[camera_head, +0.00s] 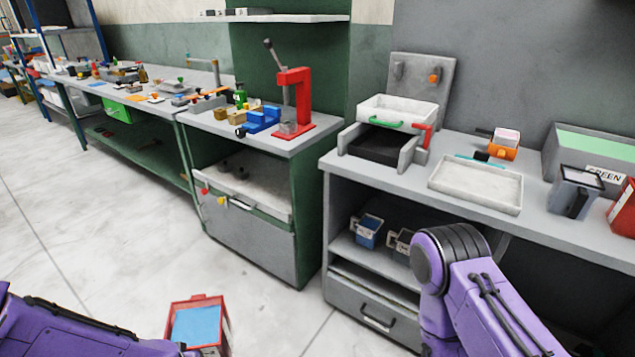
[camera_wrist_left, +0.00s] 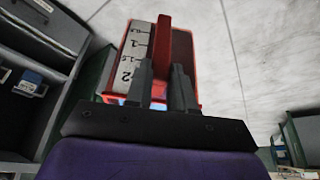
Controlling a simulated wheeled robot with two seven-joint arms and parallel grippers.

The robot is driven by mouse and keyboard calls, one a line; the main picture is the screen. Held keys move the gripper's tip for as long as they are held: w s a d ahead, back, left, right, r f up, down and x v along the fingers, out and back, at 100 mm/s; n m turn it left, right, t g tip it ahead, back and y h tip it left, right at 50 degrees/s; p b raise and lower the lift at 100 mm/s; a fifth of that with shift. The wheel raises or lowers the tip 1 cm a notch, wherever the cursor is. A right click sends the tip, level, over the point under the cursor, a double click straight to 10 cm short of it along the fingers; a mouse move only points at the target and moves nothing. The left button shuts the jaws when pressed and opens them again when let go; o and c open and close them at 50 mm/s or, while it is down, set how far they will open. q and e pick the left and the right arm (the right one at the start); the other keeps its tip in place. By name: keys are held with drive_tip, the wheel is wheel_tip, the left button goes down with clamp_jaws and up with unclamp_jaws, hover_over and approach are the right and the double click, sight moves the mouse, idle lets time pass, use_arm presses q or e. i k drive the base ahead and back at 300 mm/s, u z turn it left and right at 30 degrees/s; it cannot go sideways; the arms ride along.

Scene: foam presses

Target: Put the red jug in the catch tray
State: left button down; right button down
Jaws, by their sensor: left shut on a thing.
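The red jug (camera_head: 198,326) is in the lower left of the head view, above the floor, with a light blue surface inside it. In the left wrist view the jug (camera_wrist_left: 138,60) shows a white scale with numbers and a red handle. My left gripper (camera_wrist_left: 162,72) is shut on that handle. A shallow white tray (camera_head: 475,186), which looks like the catch tray, lies on the right bench, its visible inside bare. My left gripper is well away from it. My right arm shows in front of that bench, but its gripper is out of view.
A press with a white, green-handled box (camera_head: 398,110) stands left of the tray. An orange-and-white item (camera_head: 503,146) sits behind it. A grey jug (camera_head: 574,192) and another red container (camera_head: 623,210) stand to its right. Open floor (camera_head: 100,235) lies in front of the benches.

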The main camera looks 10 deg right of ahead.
sight(466, 181)
drive_tip(key=z, duration=1.95)
